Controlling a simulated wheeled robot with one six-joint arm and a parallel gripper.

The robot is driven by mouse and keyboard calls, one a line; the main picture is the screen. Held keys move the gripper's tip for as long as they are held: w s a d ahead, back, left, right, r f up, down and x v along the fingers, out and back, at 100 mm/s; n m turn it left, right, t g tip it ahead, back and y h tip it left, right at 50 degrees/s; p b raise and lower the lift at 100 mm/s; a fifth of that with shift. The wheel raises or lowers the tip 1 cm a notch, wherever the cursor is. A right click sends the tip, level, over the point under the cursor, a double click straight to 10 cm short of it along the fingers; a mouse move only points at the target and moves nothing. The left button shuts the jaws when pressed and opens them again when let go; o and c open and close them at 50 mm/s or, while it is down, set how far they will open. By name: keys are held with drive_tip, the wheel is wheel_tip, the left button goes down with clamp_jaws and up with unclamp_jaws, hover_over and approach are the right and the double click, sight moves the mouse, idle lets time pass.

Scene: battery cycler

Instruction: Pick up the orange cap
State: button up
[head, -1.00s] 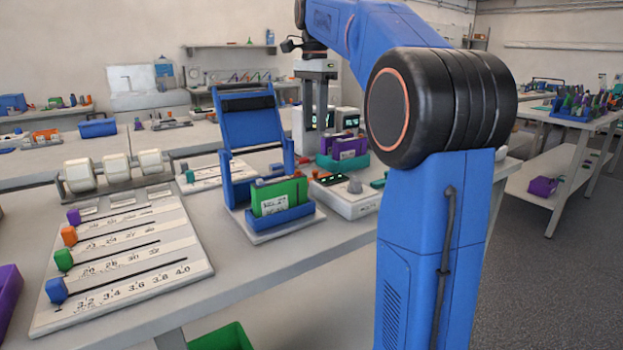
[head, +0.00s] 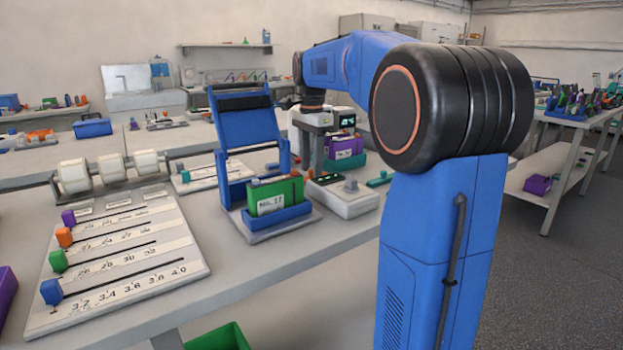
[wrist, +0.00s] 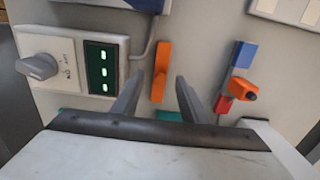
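In the wrist view an elongated orange piece (wrist: 160,72) lies on the grey bench between my fingertips. A second orange piece (wrist: 243,89), with a dark round end, lies to the right beside a blue block (wrist: 243,54) and a red block (wrist: 223,104). I cannot tell for sure which orange piece is the cap. My gripper (wrist: 160,78) is open, its two dark fingers apart with nothing held between them. How far it is above the bench is unclear. In the head view the gripper is small and partly hidden among the bench items.
A white box with a grey knob (wrist: 38,66) and a lit green display (wrist: 103,68) stands left of my fingers, with a grey cable (wrist: 150,35) behind. A blue rack (head: 245,130) and a green pack (head: 275,196) stand left of the gripper in the head view.

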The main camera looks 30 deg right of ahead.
drive_tip(key=shift+f, duration=1.1)
clamp_jaws()
